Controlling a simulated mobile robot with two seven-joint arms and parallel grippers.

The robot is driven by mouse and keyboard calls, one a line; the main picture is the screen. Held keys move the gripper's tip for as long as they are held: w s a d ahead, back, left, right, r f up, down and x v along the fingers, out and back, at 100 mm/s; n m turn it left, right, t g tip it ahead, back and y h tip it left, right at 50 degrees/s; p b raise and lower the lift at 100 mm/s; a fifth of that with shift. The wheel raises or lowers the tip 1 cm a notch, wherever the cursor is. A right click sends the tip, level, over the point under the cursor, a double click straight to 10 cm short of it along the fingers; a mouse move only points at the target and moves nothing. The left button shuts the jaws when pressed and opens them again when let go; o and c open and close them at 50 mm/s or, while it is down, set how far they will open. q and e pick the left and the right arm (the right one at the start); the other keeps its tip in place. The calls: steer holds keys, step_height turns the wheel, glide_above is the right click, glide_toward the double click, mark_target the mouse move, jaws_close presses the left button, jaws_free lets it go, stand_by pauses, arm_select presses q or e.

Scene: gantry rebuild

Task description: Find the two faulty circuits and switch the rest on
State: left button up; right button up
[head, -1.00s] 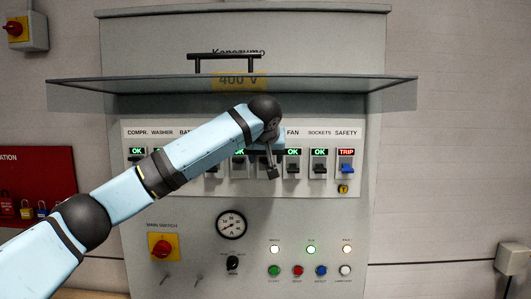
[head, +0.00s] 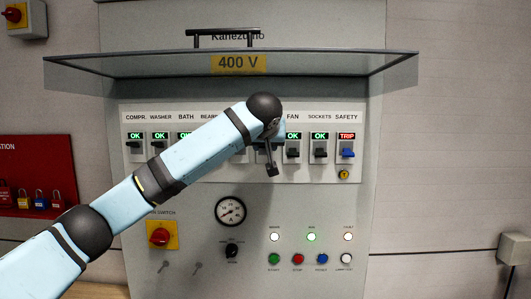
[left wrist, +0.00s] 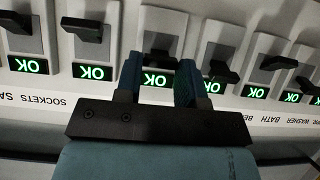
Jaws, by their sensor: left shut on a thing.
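A row of breaker switches crosses the white panel strip (head: 215,177). COMPR. (head: 134,146), WASHER (head: 160,147), FAN (head: 292,152) and SOCKETS (head: 319,152) show green OK. SAFETY, with a blue lever (head: 347,153), shows red TRIP. My left gripper (head: 271,168) is in front of the row, left of FAN. In the left wrist view, upside down, its fingers (left wrist: 158,85) are shut on the dark lever (left wrist: 160,62) of the switch beside FAN. That switch and its visible neighbours read OK. My arm hides the middle switches and some labels in the head view.
A clear shield (head: 150,66) marked 400 V sticks out above the row. Below are a dial gauge (head: 230,211), a red main switch (head: 160,236), a black knob (head: 232,250), lamps and coloured buttons (head: 298,258). A red board with padlocks (head: 40,201) hangs at left.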

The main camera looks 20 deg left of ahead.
arm_select(q)
steer(key=f+t+b, duration=0.1)
steer(key=t+b, duration=0.1)
steer(key=b, duration=0.2)
steer(key=f+t+y+b, duration=0.1)
steer(key=t+b, duration=0.1)
steer(key=b, duration=0.2)
steer(key=f+t+b, duration=0.2)
steer(key=b, duration=0.2)
steer(key=shift+s+d+y, duration=0.1)
steer(key=shift+s+y, duration=0.1)
steer(key=shift+y, duration=0.2)
steer(key=shift+t+b, duration=0.7)
steer(key=shift+b, duration=0.15)
steer(key=shift+w+f+t+y+b, duration=0.1)
steer(key=shift+t+y+b, duration=0.2)
steer(key=shift+b, duration=0.15)
arm_select(e)
step_height(320, 180, down, 14)
steer(key=w+a, duration=0.1)
steer(key=shift+w+a+m, duration=0.1)
steer(key=shift+a+m, duration=0.1)
steer(key=shift+m, duration=0.1)
steer(key=shift+a+g, duration=0.1)
steer(key=shift+g, duration=0.2)
arm_select(q)
steer(key=o, duration=0.9)
steer(key=shift+o, duration=0.2)
